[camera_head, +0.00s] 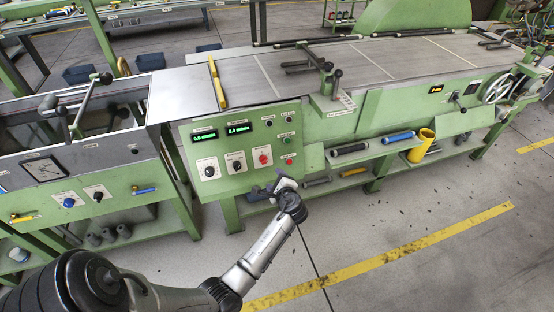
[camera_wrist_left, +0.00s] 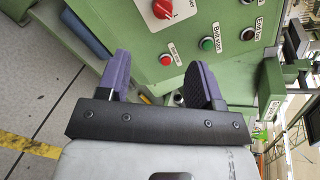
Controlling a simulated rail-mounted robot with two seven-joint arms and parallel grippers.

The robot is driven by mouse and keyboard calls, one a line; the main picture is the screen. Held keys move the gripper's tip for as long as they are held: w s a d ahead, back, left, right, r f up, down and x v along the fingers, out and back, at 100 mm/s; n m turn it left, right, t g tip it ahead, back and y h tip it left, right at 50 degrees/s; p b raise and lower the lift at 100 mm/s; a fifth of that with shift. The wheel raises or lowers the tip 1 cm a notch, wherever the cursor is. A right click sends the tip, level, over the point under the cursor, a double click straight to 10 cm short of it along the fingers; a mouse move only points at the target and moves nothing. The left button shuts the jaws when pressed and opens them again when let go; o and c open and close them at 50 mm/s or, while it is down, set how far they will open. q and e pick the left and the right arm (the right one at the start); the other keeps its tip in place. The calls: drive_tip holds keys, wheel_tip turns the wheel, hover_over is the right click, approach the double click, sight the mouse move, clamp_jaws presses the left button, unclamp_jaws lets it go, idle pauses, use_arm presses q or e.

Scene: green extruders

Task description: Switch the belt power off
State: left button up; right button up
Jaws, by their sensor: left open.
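The green control panel (camera_head: 247,155) stands on the front of the green machine. Its red rotary knob (camera_head: 263,155) sits right of two black knobs. The red knob also shows at the top of the left wrist view (camera_wrist_left: 163,8), where its label is cut off, ending in "er". A green button (camera_wrist_left: 207,43) and a small red button (camera_wrist_left: 166,59) are beside it. My left gripper (camera_head: 277,182) is open and empty, just below the panel's lower right part. In the wrist view its purple-grey fingers (camera_wrist_left: 160,72) are apart, with the red button between them. My right gripper is not in view.
Two green displays (camera_head: 222,132) are on the panel's upper part. A lever block (camera_head: 333,100) projects right of it. A shelf with rollers (camera_head: 350,149) and a yellow cylinder (camera_head: 421,146) lies below right. The floor in front is clear, with a yellow line (camera_head: 400,253).

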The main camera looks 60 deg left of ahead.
sight(265, 162)
use_arm(q)
drive_tip(key=shift+w+a+f+m+b, duration=0.45)
drive_tip(key=shift+w+a+f+b, duration=0.35)
drive_tip(key=shift+a, duration=1.35)
drive_tip(key=shift+w+a+f+m+b, duration=0.45)
drive_tip(key=shift+a+b, duration=0.5)
drive_tip(key=shift+a, duration=1.2)
drive_tip(key=shift+w+a+f+m+b, duration=0.5)
drive_tip(key=shift+a+f+b, duration=0.35)
drive_tip(key=shift+a, duration=1.3)
drive_tip(key=shift+r, duration=0.1)
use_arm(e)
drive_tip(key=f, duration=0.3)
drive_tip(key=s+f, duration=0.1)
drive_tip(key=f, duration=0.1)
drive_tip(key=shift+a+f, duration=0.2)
use_arm(q)
drive_tip(key=c, duration=0.9)
